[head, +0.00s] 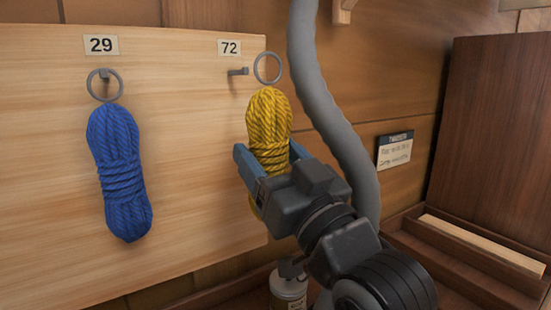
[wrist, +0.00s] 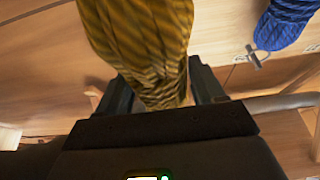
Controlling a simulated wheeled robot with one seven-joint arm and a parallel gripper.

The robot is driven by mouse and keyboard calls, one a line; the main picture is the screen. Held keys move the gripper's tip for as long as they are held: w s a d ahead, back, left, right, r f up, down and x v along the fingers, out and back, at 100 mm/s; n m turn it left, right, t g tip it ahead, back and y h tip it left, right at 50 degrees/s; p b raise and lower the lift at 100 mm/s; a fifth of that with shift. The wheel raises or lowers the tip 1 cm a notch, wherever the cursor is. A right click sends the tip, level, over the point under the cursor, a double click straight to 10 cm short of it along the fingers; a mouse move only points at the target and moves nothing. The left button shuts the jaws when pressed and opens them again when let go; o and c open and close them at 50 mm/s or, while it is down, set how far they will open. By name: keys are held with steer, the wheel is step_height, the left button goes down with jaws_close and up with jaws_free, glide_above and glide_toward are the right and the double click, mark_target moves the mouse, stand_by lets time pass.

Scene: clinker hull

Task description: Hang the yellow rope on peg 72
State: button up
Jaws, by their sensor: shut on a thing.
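The yellow rope (head: 268,118) is a coiled bundle with a grey ring (head: 267,68) at its top. My gripper (head: 265,160) is shut on the yellow rope around its middle and holds it upright in front of the board's right edge. In the wrist view the rope (wrist: 145,45) stands between the two fingers. Peg 72 (head: 238,72) sticks out of the board below the label 72 (head: 229,48). In the head view the ring is just right of the peg, with a small gap between them. The rope's lower end is partly hidden by my gripper.
A blue rope (head: 120,175) hangs by its ring on the peg under label 29 (head: 101,45), on the same wooden board (head: 190,130). A canister (head: 288,287) stands below.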

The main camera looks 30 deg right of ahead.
steer(key=shift+w+f+b, duration=0.15)
steer(key=shift+w+f, duration=0.05)
steer(key=shift+w, duration=1.15)
steer(key=shift+w+f+b, duration=0.15)
steer(key=shift+w+b, duration=0.05)
steer(key=shift+w, duration=1.2)
steer(key=shift+w+f+b, duration=0.15)
steer(key=shift+w+f, duration=0.05)
steer(key=shift+w, duration=1.15)
steer(key=shift+w, duration=0.1)
steer(key=o, duration=1.3)
steer(key=shift+c, duration=0.2)
steer(key=shift+f, duration=0.1)
